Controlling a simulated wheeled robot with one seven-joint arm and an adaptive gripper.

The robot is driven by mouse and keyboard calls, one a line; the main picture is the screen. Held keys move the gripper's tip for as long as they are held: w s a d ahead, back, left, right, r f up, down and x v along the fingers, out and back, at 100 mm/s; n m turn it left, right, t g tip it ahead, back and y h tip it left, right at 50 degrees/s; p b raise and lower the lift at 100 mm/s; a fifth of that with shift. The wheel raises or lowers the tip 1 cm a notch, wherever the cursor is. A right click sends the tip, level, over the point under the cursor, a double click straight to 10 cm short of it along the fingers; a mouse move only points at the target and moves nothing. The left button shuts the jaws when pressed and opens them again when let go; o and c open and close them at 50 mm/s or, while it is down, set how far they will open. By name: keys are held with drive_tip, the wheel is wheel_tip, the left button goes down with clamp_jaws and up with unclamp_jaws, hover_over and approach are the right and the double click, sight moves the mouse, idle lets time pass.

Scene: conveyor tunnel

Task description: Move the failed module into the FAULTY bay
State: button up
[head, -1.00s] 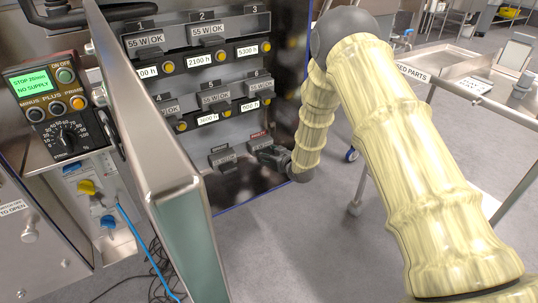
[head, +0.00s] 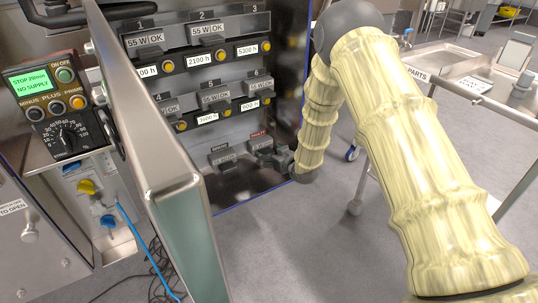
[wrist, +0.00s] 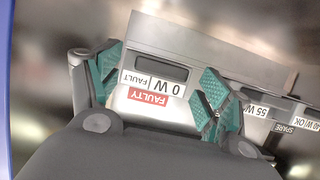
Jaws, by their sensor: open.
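The failed module (wrist: 153,102) is a grey block with a dark slot and a white "0 W FAULT" label, upside down in the wrist view. A red FAULTY label (wrist: 147,97) sits against its face, marking the FAULTY bay. In the head view the FAULTY bay (head: 258,135) is at the lower right of the rack, with a grey module in it. My gripper (wrist: 160,88) is open, with a green-padded finger on each side of the module. Whether the pads touch it cannot be told. In the head view my gripper (head: 284,158) is small and partly hidden.
The SPARE bay (head: 220,149) with a module is just left. Rows of numbered bays (head: 208,58) with hour labels and yellow buttons lie above. An open steel door (head: 165,150) stands at the left. A parts table (head: 470,85) is at the right.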

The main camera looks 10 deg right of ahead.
drive_tip(key=v, duration=1)
drive_tip(key=shift+s, duration=0.15)
idle(0.4)
